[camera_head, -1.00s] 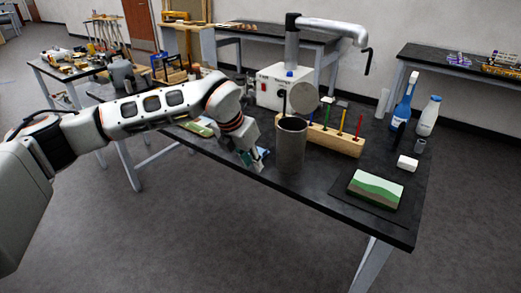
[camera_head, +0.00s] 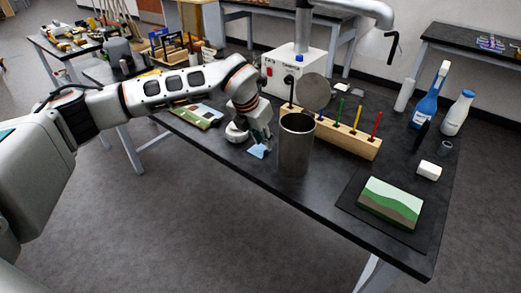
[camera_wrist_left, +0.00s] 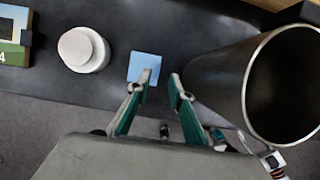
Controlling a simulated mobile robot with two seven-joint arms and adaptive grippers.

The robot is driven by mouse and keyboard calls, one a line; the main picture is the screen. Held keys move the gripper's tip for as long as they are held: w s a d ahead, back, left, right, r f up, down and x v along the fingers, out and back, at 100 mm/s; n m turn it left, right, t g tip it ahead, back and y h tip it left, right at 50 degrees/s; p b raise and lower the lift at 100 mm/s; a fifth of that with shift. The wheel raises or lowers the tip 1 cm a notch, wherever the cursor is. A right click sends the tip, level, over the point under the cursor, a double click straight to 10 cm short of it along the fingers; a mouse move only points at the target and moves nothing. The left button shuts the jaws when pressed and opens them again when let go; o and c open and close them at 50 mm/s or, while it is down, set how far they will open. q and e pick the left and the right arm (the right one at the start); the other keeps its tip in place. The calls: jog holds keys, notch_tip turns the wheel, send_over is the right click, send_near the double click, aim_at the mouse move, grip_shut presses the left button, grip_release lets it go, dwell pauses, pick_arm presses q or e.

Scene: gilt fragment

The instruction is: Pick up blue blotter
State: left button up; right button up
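The blue blotter (camera_head: 257,151) is a small light-blue square lying on the dark table, left of the metal cylinder. In the left wrist view the blotter (camera_wrist_left: 145,67) lies beyond my left gripper's fingertips, mostly toward the left finger, which covers a corner of it. My left gripper (camera_wrist_left: 162,82) is open, its teal-lined fingers apart with nothing between them. In the head view my left gripper (camera_head: 258,140) is low over the table near the blotter. My right gripper is in neither view.
The tall open metal cylinder (camera_head: 296,150) stands close to the right of my left gripper. A round white container (camera_wrist_left: 84,50) stands left of the blotter. A wooden rack (camera_head: 345,138) with coloured tools is behind. A painted block (camera_head: 390,203) lies on a dark mat at right.

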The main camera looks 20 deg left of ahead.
aim_at(259, 148)
pick_arm(q)
jog(key=x, duration=0.4)
jog(key=shift+f, duration=0.15)
jog(key=shift+c, duration=0.4)
grip_shut()
